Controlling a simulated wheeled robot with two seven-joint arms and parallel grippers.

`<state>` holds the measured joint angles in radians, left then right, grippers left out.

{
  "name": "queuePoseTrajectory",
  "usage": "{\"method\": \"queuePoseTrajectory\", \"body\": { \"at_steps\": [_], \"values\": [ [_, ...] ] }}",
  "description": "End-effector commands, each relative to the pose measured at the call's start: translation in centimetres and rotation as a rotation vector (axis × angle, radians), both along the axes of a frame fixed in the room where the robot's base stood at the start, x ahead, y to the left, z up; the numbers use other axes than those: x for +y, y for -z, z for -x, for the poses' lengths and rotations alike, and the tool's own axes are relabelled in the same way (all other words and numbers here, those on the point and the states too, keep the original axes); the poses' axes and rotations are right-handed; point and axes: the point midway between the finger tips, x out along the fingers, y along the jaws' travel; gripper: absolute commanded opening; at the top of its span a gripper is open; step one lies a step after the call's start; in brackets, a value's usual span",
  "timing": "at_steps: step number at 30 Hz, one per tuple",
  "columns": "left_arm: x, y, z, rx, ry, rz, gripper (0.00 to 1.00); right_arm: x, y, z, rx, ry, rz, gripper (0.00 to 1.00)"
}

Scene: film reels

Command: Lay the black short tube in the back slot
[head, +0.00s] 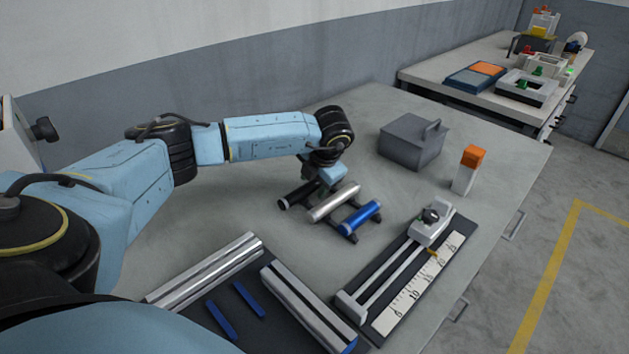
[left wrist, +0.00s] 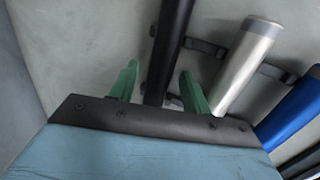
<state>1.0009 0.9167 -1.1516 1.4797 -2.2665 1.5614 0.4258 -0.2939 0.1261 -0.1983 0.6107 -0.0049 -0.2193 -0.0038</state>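A black tube (head: 297,194) lies on a dark rack (head: 349,236), beside a silver tube (head: 334,202) and a blue tube (head: 362,213). My left gripper (head: 318,185) is down at the black tube's far end. In the left wrist view, its green fingers (left wrist: 159,75) stand open on either side of the black tube (left wrist: 170,45), with a gap showing on both sides. The silver tube (left wrist: 248,62) is just right of the right finger. I cannot tell which place is the back slot. My right gripper is not in view.
A fixture with silver rails (head: 210,270) and blue strips (head: 221,320) lies in front. A measuring slide with a scale (head: 418,287) is at the right. A grey box (head: 411,142) and an orange-topped white block (head: 466,172) stand behind. The tabletop left of the rack is clear.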

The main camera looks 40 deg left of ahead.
Motion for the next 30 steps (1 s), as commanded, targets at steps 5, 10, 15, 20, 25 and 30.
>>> {"method": "queuePoseTrajectory", "body": {
  "at_steps": [5, 10, 15, 20, 25, 30],
  "values": [
    [0.0, 0.0, 0.0, 0.000, 0.000, 0.000, 0.48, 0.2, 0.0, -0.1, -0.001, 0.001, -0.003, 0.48],
    [0.0, -0.5, 0.0, -0.001, 0.000, 0.000, 0.48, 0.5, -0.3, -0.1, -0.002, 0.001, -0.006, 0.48],
    [-0.9, -2.8, 0.2, -0.004, 0.003, 0.001, 0.48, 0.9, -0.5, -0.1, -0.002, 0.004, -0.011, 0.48],
    [-2.2, -6.2, 0.6, -0.005, 0.004, 0.001, 0.48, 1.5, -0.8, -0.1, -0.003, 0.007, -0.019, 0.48],
    [-3.3, -9.2, 1.0, -0.004, 0.001, 0.000, 0.48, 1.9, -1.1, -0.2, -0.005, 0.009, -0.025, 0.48],
    [-4.0, -11.0, 1.3, -0.001, 0.002, 0.001, 0.48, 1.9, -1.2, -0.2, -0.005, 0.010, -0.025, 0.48]
  ]
}}
